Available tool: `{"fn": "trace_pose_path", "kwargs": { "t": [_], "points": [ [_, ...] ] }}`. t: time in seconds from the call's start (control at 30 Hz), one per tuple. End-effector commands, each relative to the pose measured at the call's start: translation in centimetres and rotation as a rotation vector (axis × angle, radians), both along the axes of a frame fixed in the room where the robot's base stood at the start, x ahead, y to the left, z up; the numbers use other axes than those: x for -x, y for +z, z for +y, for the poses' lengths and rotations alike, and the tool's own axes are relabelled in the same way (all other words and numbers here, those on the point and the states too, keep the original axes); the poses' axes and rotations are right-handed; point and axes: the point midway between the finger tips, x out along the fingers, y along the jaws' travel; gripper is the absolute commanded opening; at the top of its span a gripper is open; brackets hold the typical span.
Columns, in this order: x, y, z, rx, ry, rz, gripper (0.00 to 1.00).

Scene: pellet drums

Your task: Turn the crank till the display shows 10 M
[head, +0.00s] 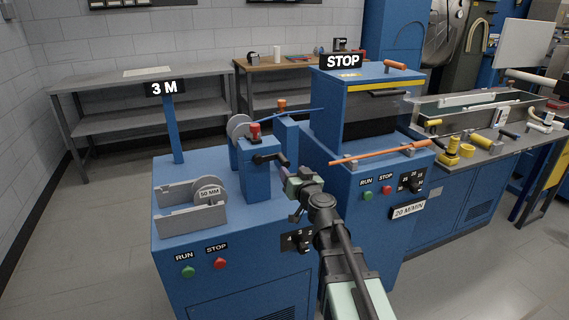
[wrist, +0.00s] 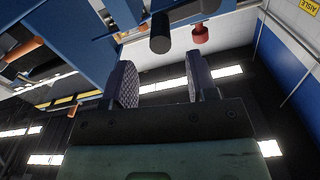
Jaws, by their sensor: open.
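The display (head: 165,88) on a blue post reads "3 M". The black crank (head: 267,157) is on the side of a blue housing (head: 257,180) topped by a red knob (head: 254,131). My gripper (head: 292,181) is just right of and below the crank, partly hidden by its own wrist. In the wrist view my gripper (wrist: 163,82) has its two fingers apart with nothing between them. A black cylinder, seemingly the crank handle (wrist: 160,33), is beyond the fingertips, apart from them. The red knob (wrist: 200,33) shows to its right.
On the near blue machine are a grey cradle with a "50 MM" roller (head: 208,195), a green RUN button (head: 188,272) and a red STOP button (head: 220,264). The machine behind bears a "STOP" sign (head: 342,61) and an orange rod (head: 375,153) close to my arm.

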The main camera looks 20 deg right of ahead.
Motion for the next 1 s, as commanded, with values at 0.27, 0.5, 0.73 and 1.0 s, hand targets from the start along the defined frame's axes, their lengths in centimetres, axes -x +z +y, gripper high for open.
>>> {"fn": "trace_pose_path", "kwargs": {
  "t": [0.27, 0.5, 0.73, 1.0],
  "points": [
    [-6.4, 0.0, 0.6, 0.0, 0.001, 0.0, 0.53],
    [-7.1, 0.0, 0.8, -0.001, 0.0, 0.0, 0.53],
    [-7.1, 0.0, 0.7, -0.001, 0.001, 0.0, 0.28],
    [-7.0, 0.0, 0.7, 0.0, 0.001, 0.0, 0.0]
  ]
}}
